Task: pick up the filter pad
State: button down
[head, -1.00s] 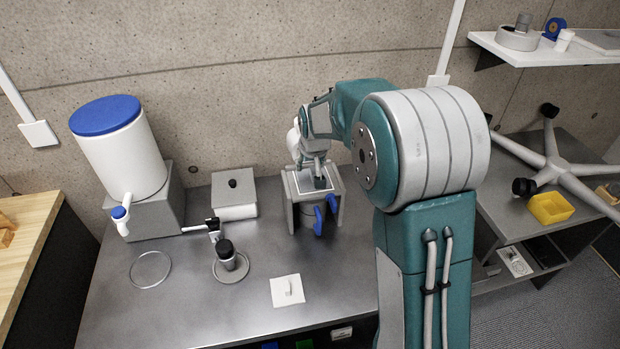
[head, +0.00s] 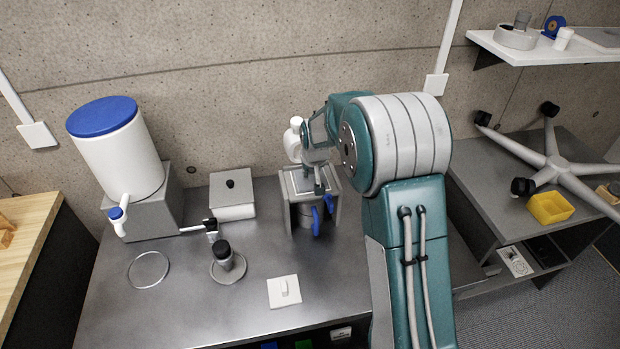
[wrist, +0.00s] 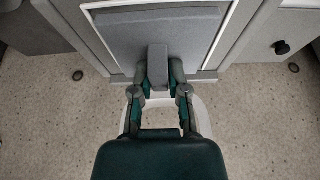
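A grey square pad with an upright grey tab, which I take to be the filter pad, shows in the wrist view (wrist: 115,38) inside a white border. In the head view the pad (head: 296,182) lies on top of a grey stand (head: 285,215), partly hidden by my gripper. My gripper (head: 319,188) points down at the stand. In the wrist view my gripper (wrist: 160,74) has one finger against each side of the tab, with no clear gap. I cannot tell whether the pad is raised.
A white square plate with a white tab (head: 283,293) lies on the table front. A grey box (head: 232,190), a dark-knobbed tool on a disc (head: 225,262), a metal ring (head: 148,270) and a blue-lidded tank (head: 115,150) stand left. Blue handles (head: 316,221) hang under the stand.

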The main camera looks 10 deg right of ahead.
jog(key=shift+a, duration=0.15)
jog(key=shift+r, duration=0.15)
notch_tip(320, 180, up, 3)
jog(key=shift+r, duration=0.1)
jog(key=s+a+r, duration=0.4)
jog(key=s+r, duration=0.5)
jog(key=s, duration=0.4)
jog(key=shift+s+a+r, duration=0.15)
jog(key=shift+s+r, duration=0.05)
jog(key=shift+r, duration=0.05)
